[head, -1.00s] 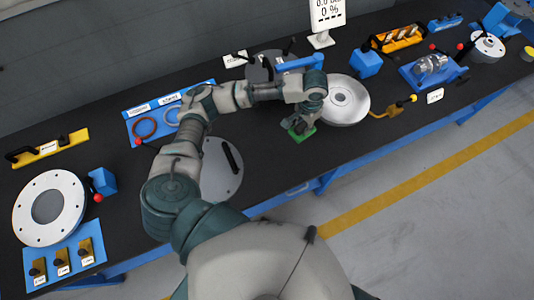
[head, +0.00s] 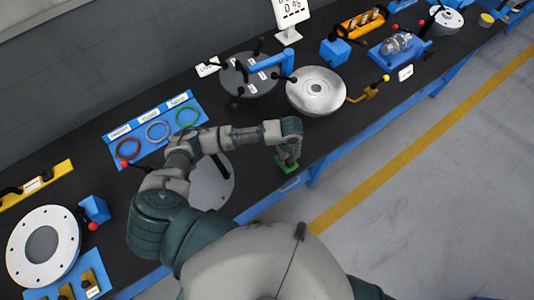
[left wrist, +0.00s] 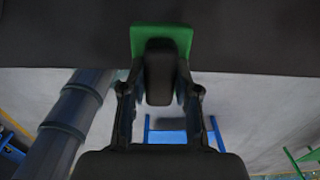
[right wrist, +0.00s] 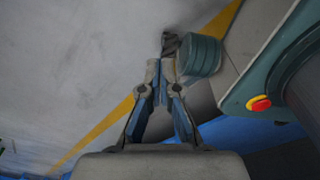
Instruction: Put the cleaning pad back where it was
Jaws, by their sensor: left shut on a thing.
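The cleaning pad (head: 289,186) is a small green block with a black handle. My left gripper (head: 288,163) is shut on its handle, with the pad below the fingers, near the front edge of the bench. In the left wrist view the green pad (left wrist: 178,40) shows beyond the black handle (left wrist: 158,72) between the fingers. I cannot tell whether the pad touches the bench top. My right gripper (right wrist: 160,72) shows only in the right wrist view, with its fingertips together and nothing between them, above the floor.
The silver flanged shell (head: 317,92) lies behind the left gripper, with a yellow-handled tool (head: 368,91) beside it. A grey plate with a blue clamp arm (head: 270,67) stands behind. A blue ring tray (head: 157,128) and a grey disc (head: 212,184) lie left. Dark bench top near the pad is clear.

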